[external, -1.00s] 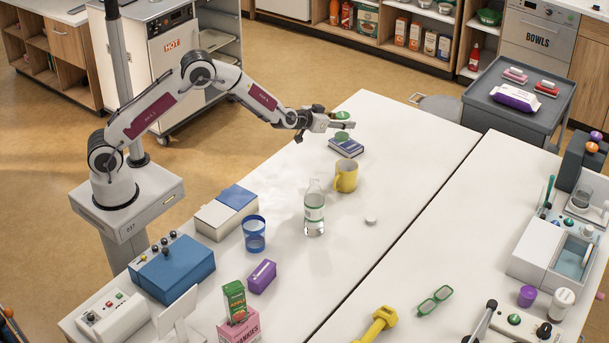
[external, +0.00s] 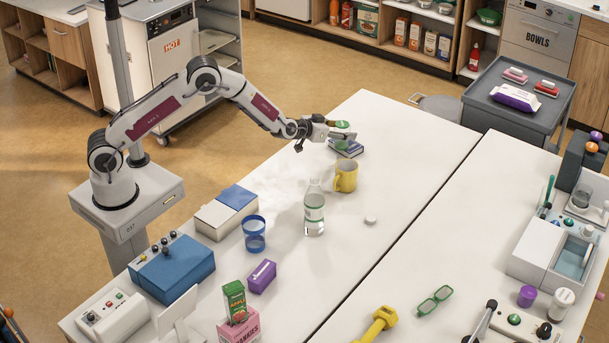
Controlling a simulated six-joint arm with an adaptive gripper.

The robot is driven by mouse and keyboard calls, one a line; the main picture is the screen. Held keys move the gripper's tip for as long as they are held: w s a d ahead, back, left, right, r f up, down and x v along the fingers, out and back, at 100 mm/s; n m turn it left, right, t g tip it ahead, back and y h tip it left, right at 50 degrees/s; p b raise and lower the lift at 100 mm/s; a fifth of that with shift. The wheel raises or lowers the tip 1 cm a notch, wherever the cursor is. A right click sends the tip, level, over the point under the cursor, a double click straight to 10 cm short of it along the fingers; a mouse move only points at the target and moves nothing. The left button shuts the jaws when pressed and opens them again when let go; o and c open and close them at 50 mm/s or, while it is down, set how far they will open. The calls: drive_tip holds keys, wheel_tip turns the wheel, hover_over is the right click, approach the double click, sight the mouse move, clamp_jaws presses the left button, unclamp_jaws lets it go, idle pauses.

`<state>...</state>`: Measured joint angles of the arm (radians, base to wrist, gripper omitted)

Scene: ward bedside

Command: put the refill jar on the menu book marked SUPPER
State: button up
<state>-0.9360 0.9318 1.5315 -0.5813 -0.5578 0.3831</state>
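The menu book (external: 350,152) is blue with pale page edges and lies near the far edge of the white table, behind the yellow mug. Its marking is too small to read. My gripper (external: 338,130) is just above the book's far left part. Green shows at my fingertips, and a small round green patch (external: 341,145) shows just below them, over the book. I cannot tell which green part belongs to the refill jar, whether it touches the book, or whether my fingers are closed on it.
A yellow mug (external: 346,176) stands close in front of the book. A clear bottle with a green and white label (external: 314,208) and a blue glass (external: 254,234) stand nearer. A small white disc (external: 370,220) lies to the right. The table right of the book is clear.

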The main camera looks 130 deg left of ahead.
drive_tip(key=shift+r, duration=0.2)
drive_tip(key=shift+s+d+r, duration=0.15)
drive_tip(key=shift+d+r, duration=0.05)
drive_tip(key=shift+d, duration=0.3)
drive_tip(key=v, duration=1)
drive_tip(key=shift+s+d+r, duration=0.15)
drive_tip(key=shift+d+r, duration=0.05)
drive_tip(key=shift+d, duration=0.15)
idle(0.7)
